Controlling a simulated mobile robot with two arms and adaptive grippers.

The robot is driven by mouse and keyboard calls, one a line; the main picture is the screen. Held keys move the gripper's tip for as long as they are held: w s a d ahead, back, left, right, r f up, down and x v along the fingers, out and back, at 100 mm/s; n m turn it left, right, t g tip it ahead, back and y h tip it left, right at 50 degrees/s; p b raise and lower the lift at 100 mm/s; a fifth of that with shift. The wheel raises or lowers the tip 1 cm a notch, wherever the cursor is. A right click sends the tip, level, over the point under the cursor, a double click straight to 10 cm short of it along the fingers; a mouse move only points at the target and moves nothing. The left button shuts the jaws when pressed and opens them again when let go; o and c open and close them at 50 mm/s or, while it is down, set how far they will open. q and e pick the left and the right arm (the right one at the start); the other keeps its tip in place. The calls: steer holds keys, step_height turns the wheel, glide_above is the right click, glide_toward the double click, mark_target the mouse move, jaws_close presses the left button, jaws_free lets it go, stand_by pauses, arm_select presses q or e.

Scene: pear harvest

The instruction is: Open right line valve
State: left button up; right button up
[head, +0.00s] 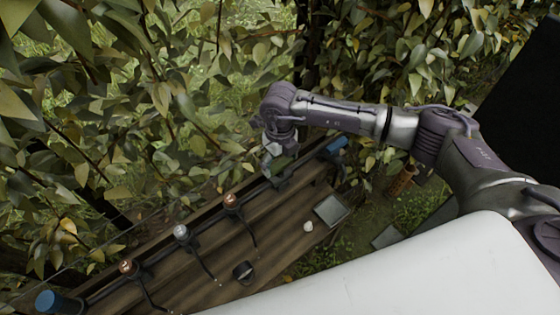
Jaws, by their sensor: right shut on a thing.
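A dark pipe line runs along a wooden bench, with three round-capped valves in view: a copper one (127,267) at the left, a silver one (181,232) in the middle and a copper one (231,201) to the right. My right gripper (279,180) reaches down to the line beyond the right copper cap, towards the blue pipe end. It is shut on the right line valve there, which the gripper mostly hides; how far the valve is turned cannot be told. My left gripper is out of view.
The wooden bench (200,275) carries a small dark object (243,272), a pale round thing (308,226) and a grey square plate (331,210). Blue pipe ends (337,145) cap the line. Leafy branches (200,110) hang close behind and left of it.

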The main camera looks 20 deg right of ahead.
mark_target(280, 164)
steer(key=shift+r, duration=0.1)
steer(key=o, duration=1)
step_height(280, 164, up, 12)
stand_by(0.4)
